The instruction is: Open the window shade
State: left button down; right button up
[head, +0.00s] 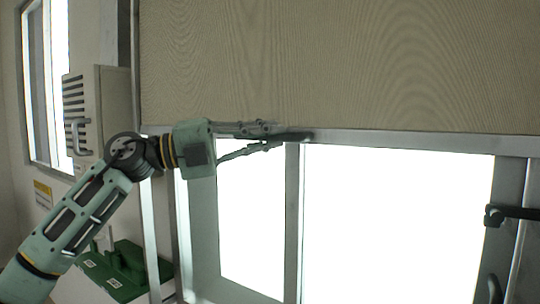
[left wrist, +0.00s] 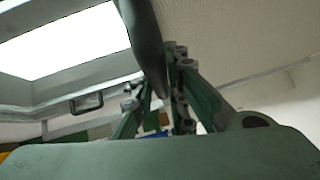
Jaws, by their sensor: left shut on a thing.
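The window shade (head: 340,65) is a beige, wood-grained sheet over the upper part of the window, with a grey bar (head: 400,139) along its lower edge. A dark handle (head: 298,136) sticks out at this bar. My left gripper (head: 276,137) reaches in from the left and is shut on the handle. In the left wrist view, the dark handle (left wrist: 147,38) runs down between the fingers (left wrist: 160,85), and the pale shade (left wrist: 235,35) lies behind. My right gripper is not in view.
Below the shade, bright window panes (head: 395,220) show in a grey frame (head: 292,225). A dark latch (head: 510,213) is at the right. A louvred wall box (head: 95,105) is at the left, above a green item (head: 125,268). Another window (head: 45,85) is farther left.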

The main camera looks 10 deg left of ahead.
pick_arm(q)
jog(key=shift+a+r, duration=0.1)
jog(key=shift+r, duration=0.8)
jog(key=c, duration=1.7)
grip_release()
jog(key=shift+w, duration=0.1)
jog(key=shift+f, duration=0.1)
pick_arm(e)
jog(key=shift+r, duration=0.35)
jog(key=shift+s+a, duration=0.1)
pick_arm(q)
jog(key=v, duration=1.2)
